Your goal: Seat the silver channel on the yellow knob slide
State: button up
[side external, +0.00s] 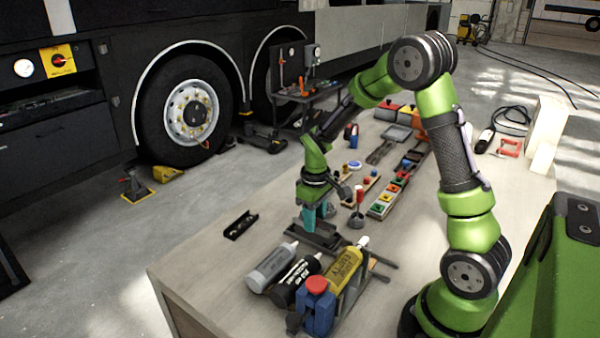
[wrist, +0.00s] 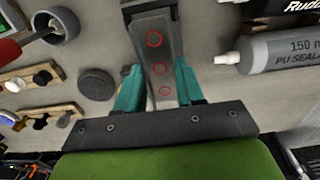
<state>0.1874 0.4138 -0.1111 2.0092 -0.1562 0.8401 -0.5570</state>
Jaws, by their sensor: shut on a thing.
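My gripper (side external: 315,214) points down near the front of the bench, its teal fingers low over the top. In the wrist view my gripper (wrist: 157,72) is shut on the silver channel (wrist: 161,45), a grey strip with three red-ringed holes between the fingers. In the side view the channel (side external: 325,240) looks dark and lies level at or just above the bench; I cannot tell whether it touches. A strip of coloured blocks (side external: 380,208), some yellow, lies behind to the right. I cannot tell which part is the yellow knob slide.
A short black channel (side external: 240,225) lies to the left. Grey, black and yellow sealant tubes (side external: 272,267) and a blue clamp with a red knob (side external: 317,287) are in front. A red-handled tool (side external: 360,198) stands close right. The left front bench corner is clear.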

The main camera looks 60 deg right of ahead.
jog(key=shift+f, duration=0.9)
dwell(1.9)
jog(key=o, duration=1.5)
jog(key=shift+r, duration=0.1)
jog(key=shift+r, duration=2.9)
jog(key=s+a+r+m+t, duration=0.1)
jog(key=s+a+r+t, duration=0.1)
jog(key=s+a+r, duration=0.2)
jog(key=s+a+r+m+t+y, duration=0.1)
jog(key=s+a+r+t, duration=0.1)
jog(key=s+a+r, duration=0.2)
jog(key=s+a+r+m+t+y, duration=0.1)
jog(key=s+a+r+m+t, duration=0.1)
jog(key=r, duration=0.6)
jog(key=shift+s+a+t, duration=0.3)
jog(key=shift+s+a, duration=0.35)
jog(key=shift+a, duration=0.3)
jog(key=shift+s+a+t, duration=0.3)
jog(key=shift+s+a, duration=0.3)
jog(key=shift+a, duration=0.35)
